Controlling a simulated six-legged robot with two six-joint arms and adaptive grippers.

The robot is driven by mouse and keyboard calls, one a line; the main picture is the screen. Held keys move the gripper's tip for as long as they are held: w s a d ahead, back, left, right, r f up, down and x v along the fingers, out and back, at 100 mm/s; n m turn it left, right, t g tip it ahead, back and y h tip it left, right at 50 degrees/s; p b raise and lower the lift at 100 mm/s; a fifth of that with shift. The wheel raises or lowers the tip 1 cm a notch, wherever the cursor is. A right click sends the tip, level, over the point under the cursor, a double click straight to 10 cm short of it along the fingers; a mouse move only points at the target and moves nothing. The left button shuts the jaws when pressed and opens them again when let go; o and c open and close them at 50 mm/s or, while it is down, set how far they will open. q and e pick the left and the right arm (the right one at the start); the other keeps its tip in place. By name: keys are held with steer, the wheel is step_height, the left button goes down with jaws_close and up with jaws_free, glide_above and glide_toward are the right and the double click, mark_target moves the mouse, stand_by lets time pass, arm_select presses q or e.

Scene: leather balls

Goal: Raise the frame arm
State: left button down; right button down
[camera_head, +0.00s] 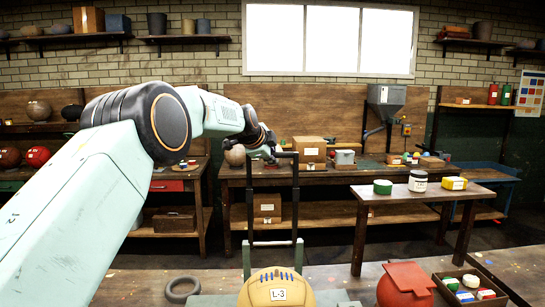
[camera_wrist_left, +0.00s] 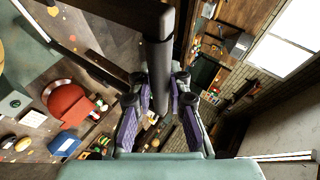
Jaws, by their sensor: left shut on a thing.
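The frame arm (camera_head: 296,195) is a dark U-shaped bar frame in the head view, standing upright on two pale green posts at the front bench. My left gripper (camera_head: 271,151) reaches in from the left and is at its top bar. In the left wrist view a thick dark bar of the frame arm (camera_wrist_left: 160,60) runs between the purple-padded fingers of my left gripper (camera_wrist_left: 160,112), which is shut on it. A tan ball (camera_head: 262,292) with blue lacing and an L-3 label sits below, between the posts. My right gripper is not in view.
A red lidded object (camera_head: 405,283) and a wooden tray (camera_head: 506,299) of paint jars stand right of the ball. A dark ring (camera_head: 183,290) lies left of it. A small side table (camera_head: 400,193) holds several tins. A workbench (camera_head: 335,177) runs behind.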

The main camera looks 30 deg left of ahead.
arm_select(q)
steer(key=c, duration=1.7)
jaws_free()
steer(key=shift+r, duration=0.25)
steer(key=o, duration=0.4)
steer(key=shift+s+d+r, duration=0.15)
steer(key=shift+s+d, duration=0.1)
steer(key=shift+s, duration=0.05)
steer(key=shift+w+a+f, duration=0.25)
steer(key=shift+w+f, duration=0.05)
steer(key=v, duration=1.2)
steer(key=shift+s+d+r, duration=0.15)
steer(key=shift+s+d, duration=0.05)
